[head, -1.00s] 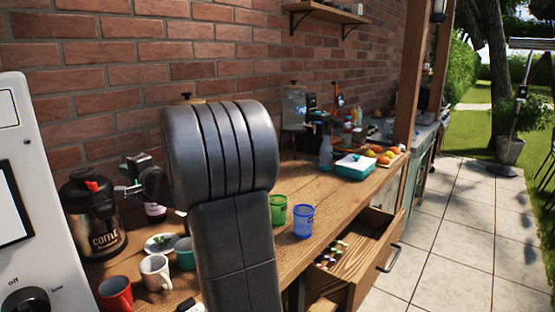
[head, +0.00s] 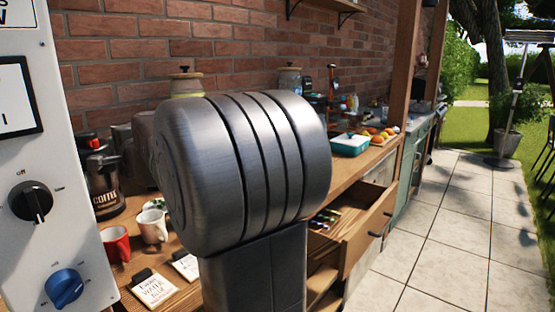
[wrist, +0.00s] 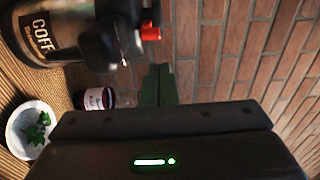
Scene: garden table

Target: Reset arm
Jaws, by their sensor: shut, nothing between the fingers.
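My gripper (wrist: 158,84) shows in the wrist view with its fingers together and nothing between them. It points toward the brick wall, to the right of a dark jar with a pale label (wrist: 95,99). In the head view my own thick arm link fills the middle and hides the gripper. The coffee dispenser (head: 103,184) stands on the wooden counter left of my arm; it also shows at the top left of the wrist view (wrist: 62,35).
A red mug (head: 116,244), a white mug (head: 152,227) and two cards (head: 153,288) lie left of my arm. A drawer (head: 355,238) stands open on the right. A white panel with knobs (head: 75,150) is close at left. Tiled floor (head: 440,230) is clear.

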